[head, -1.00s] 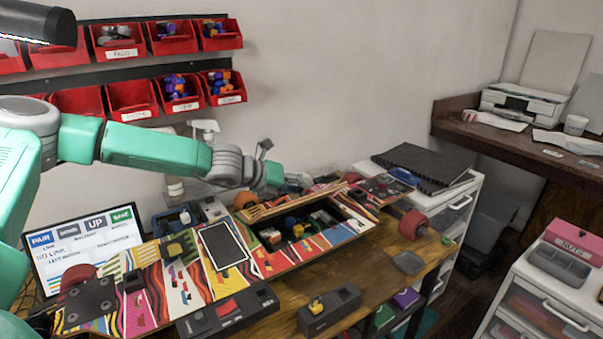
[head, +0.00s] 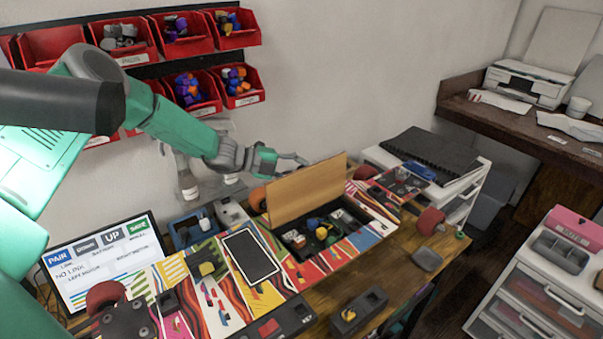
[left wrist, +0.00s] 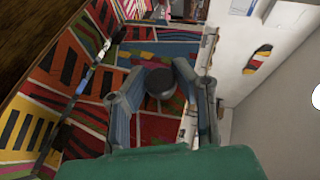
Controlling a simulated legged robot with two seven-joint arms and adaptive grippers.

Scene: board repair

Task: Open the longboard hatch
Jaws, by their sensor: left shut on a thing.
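The longboard (head: 210,285) lies across the workbench with a colourful striped deck. Its hatch (head: 305,192) stands raised and nearly upright, its plain wooden inner face toward me. The open compartment (head: 345,211) holds coloured parts. My left gripper (head: 296,160) is behind the hatch near its top edge. In the left wrist view, my left gripper (left wrist: 160,78) has its fingers on either side of a dark round knob (left wrist: 160,86) on a striped surface, and is shut on it. The head view hides this contact. My right gripper is not in view.
A monitor (head: 105,262) stands at the left, behind the board. A white drawer unit (head: 455,190) is at the board's far end. A dark device (head: 358,309) sits at the bench front.

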